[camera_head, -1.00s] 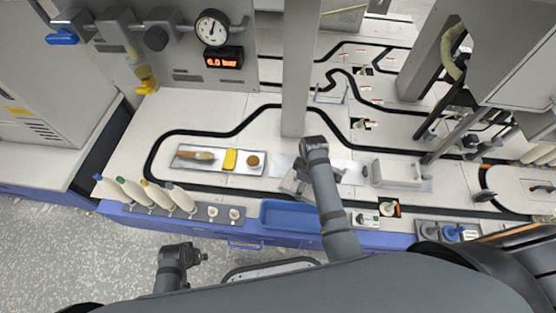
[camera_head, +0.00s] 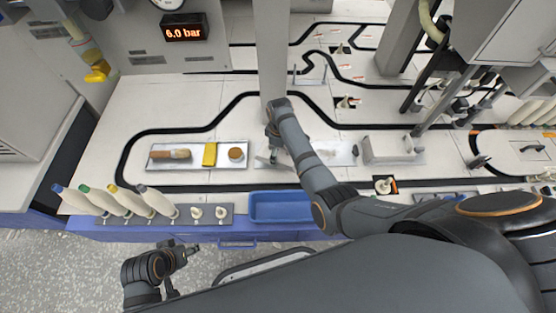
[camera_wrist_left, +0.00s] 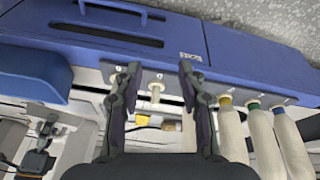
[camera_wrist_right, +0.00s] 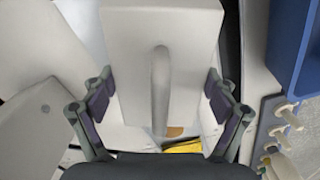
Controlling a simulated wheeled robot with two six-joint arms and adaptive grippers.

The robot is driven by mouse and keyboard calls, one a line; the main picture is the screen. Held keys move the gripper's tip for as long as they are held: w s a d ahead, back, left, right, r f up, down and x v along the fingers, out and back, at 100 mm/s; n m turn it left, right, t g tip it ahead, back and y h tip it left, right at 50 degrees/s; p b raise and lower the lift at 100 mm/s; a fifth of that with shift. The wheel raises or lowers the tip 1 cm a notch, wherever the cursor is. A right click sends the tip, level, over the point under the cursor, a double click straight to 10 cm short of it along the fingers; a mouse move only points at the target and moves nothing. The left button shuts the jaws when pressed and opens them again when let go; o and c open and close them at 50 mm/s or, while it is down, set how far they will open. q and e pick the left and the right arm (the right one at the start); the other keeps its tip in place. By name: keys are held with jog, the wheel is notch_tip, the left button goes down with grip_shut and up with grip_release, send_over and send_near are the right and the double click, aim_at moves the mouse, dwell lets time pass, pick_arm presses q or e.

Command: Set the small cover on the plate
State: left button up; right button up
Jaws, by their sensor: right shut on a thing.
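The small cover (camera_wrist_right: 190,60) is a pale block with a raised bar handle, seen close up in the right wrist view. My right gripper (camera_wrist_right: 157,98) is shut on it, one finger at each side. In the head view my right gripper (camera_head: 272,140) is at the left end of the pale plate (camera_head: 335,153); the arm hides part of the plate. Whether the cover touches the plate cannot be told. My left gripper (camera_head: 192,250) hangs in front of the bench. Its fingers are apart and empty in the left wrist view (camera_wrist_left: 158,85).
A tray (camera_head: 200,166) with a brown-handled tool, a yellow block (camera_head: 209,154) and a brown disc (camera_head: 236,154) lies left of the right gripper. A larger white cover (camera_head: 390,150) stands right of the plate. A blue bin (camera_head: 285,218) and several bobbins (camera_head: 130,201) line the front. A column (camera_head: 273,50) rises behind.

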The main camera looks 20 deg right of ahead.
pick_arm(q)
jog(key=shift+w+d+f+t, duration=0.15)
jog(key=shift+d+f+t, duration=0.1)
jog(key=shift+f+t, duration=0.25)
pick_arm(e)
jog(key=shift+w+f, duration=0.55)
jog(key=shift+f, duration=0.1)
jog(key=shift+w+f+b, duration=0.25)
jog(key=shift+f+b, duration=0.3)
jog(key=shift+b, duration=0.25)
notch_tip(320, 180, down, 2)
jog(key=shift+f+b, duration=0.15)
jog(key=shift+b, duration=0.3)
pick_arm(q)
jog(key=w+t, duration=0.1)
jog(key=w+r+t, duration=0.1)
jog(key=w, duration=0.1)
jog(key=w+t, duration=0.1)
jog(key=w, duration=0.1)
jog(key=shift+w+r, duration=0.2)
jog(key=shift+r, duration=0.15)
pick_arm(e)
jog(key=shift+f, duration=0.1)
pick_arm(q)
jog(key=shift+w+r, duration=0.2)
jog(key=shift+w, duration=0.1)
pick_arm(e)
jog(key=o, duration=1.2)
jog(key=shift+s, duration=0.1)
